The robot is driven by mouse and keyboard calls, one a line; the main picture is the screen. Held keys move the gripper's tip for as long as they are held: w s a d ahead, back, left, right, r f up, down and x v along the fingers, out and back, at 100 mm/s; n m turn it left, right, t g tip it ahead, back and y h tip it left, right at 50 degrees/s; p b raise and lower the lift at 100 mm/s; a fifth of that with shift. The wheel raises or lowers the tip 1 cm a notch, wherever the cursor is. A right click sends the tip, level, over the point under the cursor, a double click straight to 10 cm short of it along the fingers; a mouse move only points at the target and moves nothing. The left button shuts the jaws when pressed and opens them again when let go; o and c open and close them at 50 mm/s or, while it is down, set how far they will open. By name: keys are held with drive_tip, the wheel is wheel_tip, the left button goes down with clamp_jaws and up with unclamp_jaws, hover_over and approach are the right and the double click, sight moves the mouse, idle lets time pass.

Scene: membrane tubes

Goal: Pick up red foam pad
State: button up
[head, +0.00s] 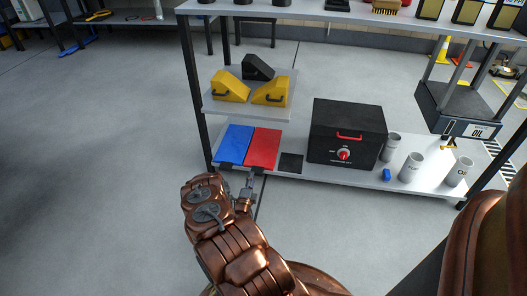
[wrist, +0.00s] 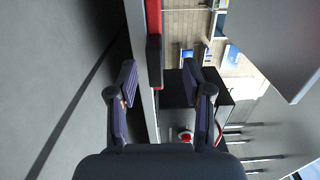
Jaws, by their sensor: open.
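The red foam pad (head: 263,148) lies flat on the lower shelf, beside the blue pad (head: 234,144) on its left. My gripper (head: 254,176) is at the shelf's front edge, just in front of the red pad. In the wrist view my gripper (wrist: 160,82) is open, with its two fingers apart and nothing held.
A black box with a red handle and dial (head: 346,133) stands right of a small black pad (head: 291,163). Grey cups (head: 411,167) and a blue item (head: 386,175) stand farther right. Yellow wedges (head: 230,86) sit on the shelf (head: 205,104) above the pads.

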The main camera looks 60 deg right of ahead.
sight(255, 175)
drive_tip(key=x, duration=0.1)
drive_tip(key=b+x, duration=0.1)
drive_tip(key=x, duration=0.1)
drive_tip(key=b+x, duration=0.1)
drive_tip(key=x, duration=0.1)
drive_tip(key=shift+s+f, duration=0.35)
drive_tip(key=shift+f, duration=0.05)
drive_tip(key=shift+w+d, duration=0.15)
drive_tip(key=shift+d, duration=0.3)
drive_tip(key=shift+c, duration=0.4)
clamp_jaws()
